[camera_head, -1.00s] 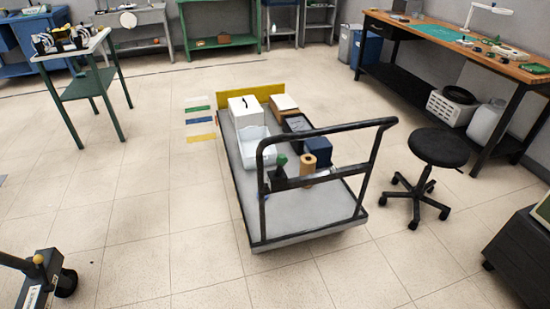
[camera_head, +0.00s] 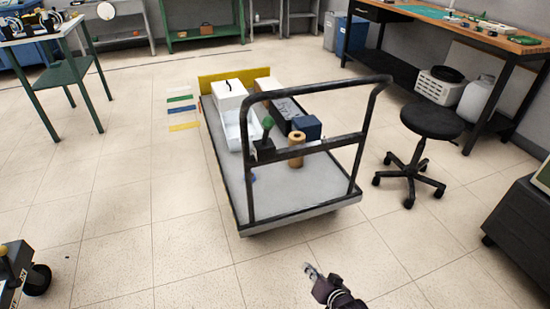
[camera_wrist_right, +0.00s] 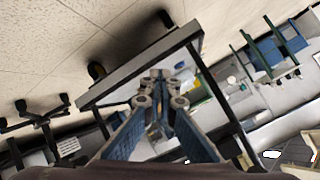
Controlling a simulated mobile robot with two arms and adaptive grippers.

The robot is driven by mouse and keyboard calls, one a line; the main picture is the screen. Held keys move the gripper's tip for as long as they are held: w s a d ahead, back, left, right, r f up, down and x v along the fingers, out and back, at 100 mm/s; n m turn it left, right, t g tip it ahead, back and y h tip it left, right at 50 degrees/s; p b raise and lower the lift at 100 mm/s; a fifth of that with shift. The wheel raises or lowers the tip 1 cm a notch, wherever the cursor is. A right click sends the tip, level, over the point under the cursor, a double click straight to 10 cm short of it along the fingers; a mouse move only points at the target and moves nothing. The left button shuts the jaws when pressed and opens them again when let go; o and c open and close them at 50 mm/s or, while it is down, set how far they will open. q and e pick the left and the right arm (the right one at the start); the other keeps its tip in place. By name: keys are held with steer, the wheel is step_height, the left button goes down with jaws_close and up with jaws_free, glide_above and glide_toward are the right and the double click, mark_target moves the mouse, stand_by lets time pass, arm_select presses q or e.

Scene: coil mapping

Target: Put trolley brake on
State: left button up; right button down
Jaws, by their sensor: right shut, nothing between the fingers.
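The trolley (camera_head: 235,215) stands on the tiled floor in the middle of the head view, its black handle frame (camera_head: 372,110) upright at the near end. A green knob (camera_head: 267,122) on a dark piece shows at the left part of the handle's crossbar; I cannot tell whether it is the brake. My right gripper (camera_head: 312,271) is shut and empty, in front of the trolley's near edge and apart from it in the head view. In the right wrist view, the shut gripper (camera_wrist_right: 158,85) overlaps the tilted trolley (camera_wrist_right: 140,76). My left gripper is not in view.
The trolley carries a white box (camera_head: 229,94), a blue box (camera_head: 307,126) and a brown roll (camera_head: 296,150). A black stool (camera_head: 430,122) stands to its right, and a dark cabinet (camera_head: 520,225) stands farther right.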

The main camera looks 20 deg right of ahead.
mark_target(271, 128)
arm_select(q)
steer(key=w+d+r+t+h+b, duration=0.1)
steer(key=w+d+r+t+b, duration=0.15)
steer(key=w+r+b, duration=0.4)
arm_select(e)
steer(key=w+r+m+t+p, duration=0.1)
steer(key=w+r+m+t, duration=0.25)
steer(key=w+r, duration=0.65)
arm_select(q)
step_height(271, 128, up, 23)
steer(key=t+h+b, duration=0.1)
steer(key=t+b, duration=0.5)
steer(key=b, duration=0.2)
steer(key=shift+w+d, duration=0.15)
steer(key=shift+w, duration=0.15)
arm_select(e)
steer(key=w+r+m+t+y, duration=0.1)
steer(key=r+m+t, duration=0.1)
steer(key=r, duration=0.9)
steer(key=w+a+r+m+t+y, duration=0.1)
steer(key=r+t, duration=0.4)
steer(key=r, duration=0.6)
steer(key=shift+w+a+r+m+y, duration=0.2)
steer(key=shift+w+m+y, duration=0.45)
steer(key=shift+m, duration=0.4)
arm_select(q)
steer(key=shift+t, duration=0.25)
arm_select(e)
steer(key=shift+t, duration=0.25)
